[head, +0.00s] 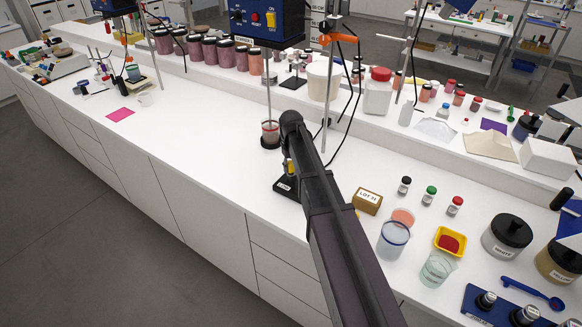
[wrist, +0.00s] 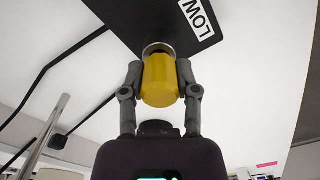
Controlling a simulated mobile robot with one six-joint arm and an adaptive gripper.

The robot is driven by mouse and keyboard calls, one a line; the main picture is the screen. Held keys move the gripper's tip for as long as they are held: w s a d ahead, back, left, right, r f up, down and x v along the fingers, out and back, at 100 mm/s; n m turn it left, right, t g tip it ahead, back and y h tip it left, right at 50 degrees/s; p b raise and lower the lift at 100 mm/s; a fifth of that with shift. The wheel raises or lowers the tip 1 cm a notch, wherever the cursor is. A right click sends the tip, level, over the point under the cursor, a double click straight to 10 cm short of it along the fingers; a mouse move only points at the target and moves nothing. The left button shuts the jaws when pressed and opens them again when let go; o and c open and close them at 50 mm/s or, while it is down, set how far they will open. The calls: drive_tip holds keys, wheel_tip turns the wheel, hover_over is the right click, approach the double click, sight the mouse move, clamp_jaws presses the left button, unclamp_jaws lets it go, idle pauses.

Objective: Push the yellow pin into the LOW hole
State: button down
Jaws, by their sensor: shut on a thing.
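The yellow pin (wrist: 160,82) is held upright in the picture between the two fingers of my gripper (wrist: 160,70). Its far end meets a silvery ring at the edge of a black plate (wrist: 160,18) marked LOW (wrist: 198,15). The hole itself is hidden behind the pin, so I cannot tell how deep the pin sits. In the head view, the black base (head: 284,187) with a small white label stands on the bench beside my arm. A bit of yellow (head: 286,167) shows just above it; my arm hides most of the gripper there.
A jar (head: 270,133) stands just behind the base, near metal stand rods (head: 325,110). A LOT 23 box (head: 367,200), small vials (head: 430,194) and beakers (head: 393,240) stand to the right.

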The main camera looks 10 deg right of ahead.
drive_tip(key=shift+f, duration=0.2)
drive_tip(key=shift+c, duration=1.3)
unclamp_jaws()
drive_tip(key=shift+r, duration=0.15)
wheel_tip(320, 180, up, 9)
drive_tip(key=p, duration=0.9)
drive_tip(key=shift+s, duration=0.1)
